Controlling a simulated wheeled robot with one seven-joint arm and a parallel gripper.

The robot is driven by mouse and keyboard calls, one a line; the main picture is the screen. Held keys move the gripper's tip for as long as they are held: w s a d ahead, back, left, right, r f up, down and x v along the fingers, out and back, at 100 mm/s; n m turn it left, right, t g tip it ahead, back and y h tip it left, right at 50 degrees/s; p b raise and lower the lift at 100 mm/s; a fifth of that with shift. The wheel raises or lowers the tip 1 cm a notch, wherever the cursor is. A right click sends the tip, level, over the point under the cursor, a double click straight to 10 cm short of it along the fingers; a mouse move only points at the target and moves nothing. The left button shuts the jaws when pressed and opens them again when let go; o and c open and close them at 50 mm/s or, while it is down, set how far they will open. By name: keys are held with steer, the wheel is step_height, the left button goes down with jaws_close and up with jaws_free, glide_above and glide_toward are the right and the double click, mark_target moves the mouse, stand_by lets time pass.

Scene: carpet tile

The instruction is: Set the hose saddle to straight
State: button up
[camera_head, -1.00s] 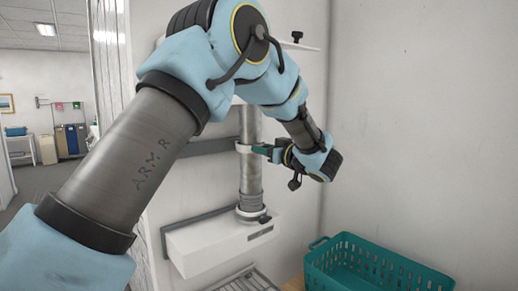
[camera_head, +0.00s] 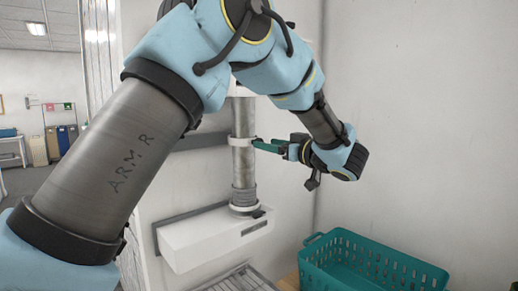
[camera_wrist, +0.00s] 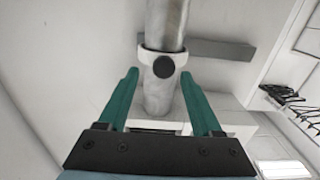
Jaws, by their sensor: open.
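A white collar (camera_head: 242,142), which looks like the hose saddle, rings a grey hose (camera_head: 243,165) that stands close to upright. In the wrist view the collar (camera_wrist: 160,65) has a round dark knob on its front, and the hose (camera_wrist: 166,18) passes through it. My gripper (camera_head: 257,143) is to the right of the collar in the head view, at about its height, with teal fingers pointing at it. In the wrist view my gripper (camera_wrist: 160,75) is open, one finger on each side of the collar's lower part, with visible gaps. I cannot tell the exact depth gap.
The hose's lower end meets a white box (camera_head: 205,245) on the wall. A dark wall rail (camera_head: 197,142) runs behind the hose. A teal basket (camera_head: 405,270) stands at the lower right. A wire rack (camera_head: 240,280) lies below the box. Wall space right of my gripper is clear.

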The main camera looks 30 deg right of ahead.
steer(key=shift+s+d+b, duration=0.15)
steer(key=shift+s+b, duration=0.05)
steer(key=shift+s, duration=0.65)
steer(key=shift+s+d+b, duration=0.15)
steer(key=shift+s, duration=0.7)
